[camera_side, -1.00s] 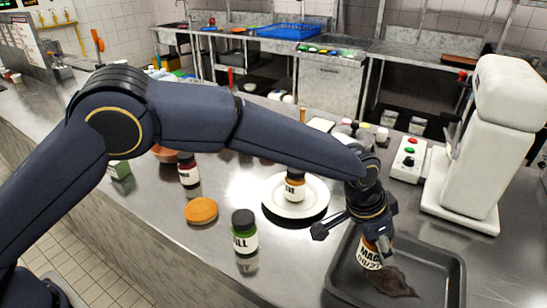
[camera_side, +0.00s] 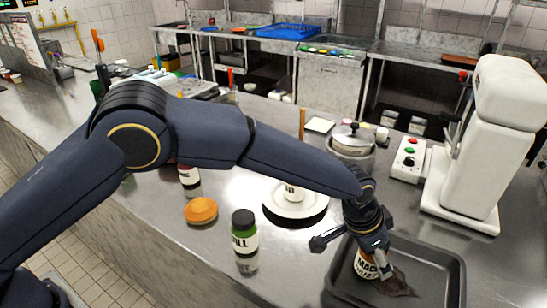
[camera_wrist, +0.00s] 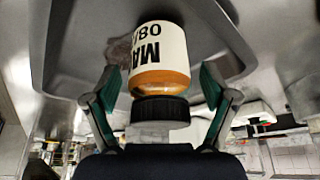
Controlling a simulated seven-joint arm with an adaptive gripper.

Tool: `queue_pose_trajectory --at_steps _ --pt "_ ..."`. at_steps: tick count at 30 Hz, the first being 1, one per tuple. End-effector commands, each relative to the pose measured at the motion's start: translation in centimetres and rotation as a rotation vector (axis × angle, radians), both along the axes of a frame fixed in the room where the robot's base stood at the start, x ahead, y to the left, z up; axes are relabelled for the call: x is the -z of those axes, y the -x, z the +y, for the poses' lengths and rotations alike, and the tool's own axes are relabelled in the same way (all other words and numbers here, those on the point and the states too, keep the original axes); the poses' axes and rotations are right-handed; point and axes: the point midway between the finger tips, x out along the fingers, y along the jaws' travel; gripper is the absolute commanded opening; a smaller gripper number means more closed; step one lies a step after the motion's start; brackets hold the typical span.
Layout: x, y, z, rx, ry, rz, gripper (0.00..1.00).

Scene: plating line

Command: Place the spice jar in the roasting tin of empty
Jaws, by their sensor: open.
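A spice jar (camera_side: 366,264) with a white label reading "MAC" and orange-brown contents is in the dark roasting tin (camera_side: 452,268), near its left side. In the wrist view the jar (camera_wrist: 158,55) shows its black cap toward me and the tin (camera_wrist: 68,50) behind it. My gripper (camera_side: 372,246) is at the cap end of the jar. In the wrist view its two fingers (camera_wrist: 160,105) are open, one on each side of the jar, with gaps showing. Whether the jar's base rests flat on the tin is hard to tell. A dark brown patch (camera_side: 398,284) lies in the tin beside the jar.
A white plate (camera_side: 300,212) holds another jar, partly behind my arm. A green jar (camera_side: 244,232) and an orange round thing (camera_side: 201,211) stand left of the tin. A lidded pot (camera_side: 352,140), a button box (camera_side: 408,160) and a white machine (camera_side: 485,150) stand behind.

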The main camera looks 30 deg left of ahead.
Motion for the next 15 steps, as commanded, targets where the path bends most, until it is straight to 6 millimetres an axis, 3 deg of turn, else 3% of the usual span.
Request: queue_pose_trajectory --at_steps 8,15 --pt "-1.1 0.1 0.1 0.0 0.002 -0.002 0.84" --pt "-5.8 1.5 1.5 0.001 0.003 -0.003 0.84"
